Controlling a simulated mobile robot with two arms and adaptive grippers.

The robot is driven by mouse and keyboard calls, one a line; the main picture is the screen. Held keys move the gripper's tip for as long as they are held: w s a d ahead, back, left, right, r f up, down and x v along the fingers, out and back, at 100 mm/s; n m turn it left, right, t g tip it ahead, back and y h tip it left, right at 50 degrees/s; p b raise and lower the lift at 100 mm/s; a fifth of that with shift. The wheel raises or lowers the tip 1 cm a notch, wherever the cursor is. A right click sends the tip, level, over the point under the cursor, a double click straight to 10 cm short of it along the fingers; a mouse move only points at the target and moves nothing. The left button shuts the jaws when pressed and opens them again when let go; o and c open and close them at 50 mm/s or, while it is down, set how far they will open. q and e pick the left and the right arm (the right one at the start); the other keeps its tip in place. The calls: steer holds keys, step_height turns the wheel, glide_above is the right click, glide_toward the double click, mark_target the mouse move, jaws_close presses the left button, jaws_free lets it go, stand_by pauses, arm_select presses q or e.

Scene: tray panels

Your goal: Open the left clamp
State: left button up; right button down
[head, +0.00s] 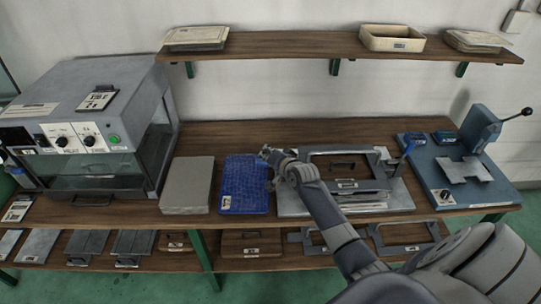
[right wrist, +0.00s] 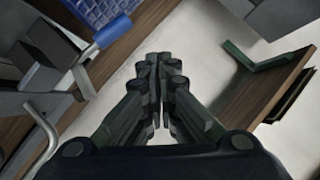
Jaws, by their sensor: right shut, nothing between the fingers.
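My right gripper (head: 268,157) is at the left side of the grey clamping fixture (head: 290,207), beside the blue tray. The right wrist view shows its fingers (right wrist: 158,65) shut, with nothing between them. In that view a clamp lever with a blue grip (right wrist: 113,32) and metal links lies to the left of the fingers, apart from them. It appears to be the left clamp, which my gripper and wrist mostly hide in the head view. The right clamp's blue handle (head: 409,149) stands raised at the fixture's right side. My left gripper is not in view.
The blue ribbed tray (head: 240,190) and a grey block (head: 187,186) lie left of the fixture, beside a grey machine (head: 95,100). A blue press (head: 475,165) stands at the right. A wooden shelf (head: 290,43) hangs above; panels (head: 135,243) lie on the lower shelf.

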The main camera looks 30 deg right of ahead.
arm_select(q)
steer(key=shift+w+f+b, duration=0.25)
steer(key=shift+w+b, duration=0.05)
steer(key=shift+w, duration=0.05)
arm_select(e)
steer(key=shift+s+a+r, duration=0.35)
steer(key=shift+s+r, duration=0.2)
steer(key=shift+s, duration=0.2)
steer(key=shift+s+a+r, duration=0.3)
steer(key=shift+s+r, duration=0.2)
steer(key=shift+s, duration=0.25)
steer(key=shift+s+a+r, duration=0.35)
steer(key=shift+s+r, duration=0.2)
steer(key=shift+s, duration=0.2)
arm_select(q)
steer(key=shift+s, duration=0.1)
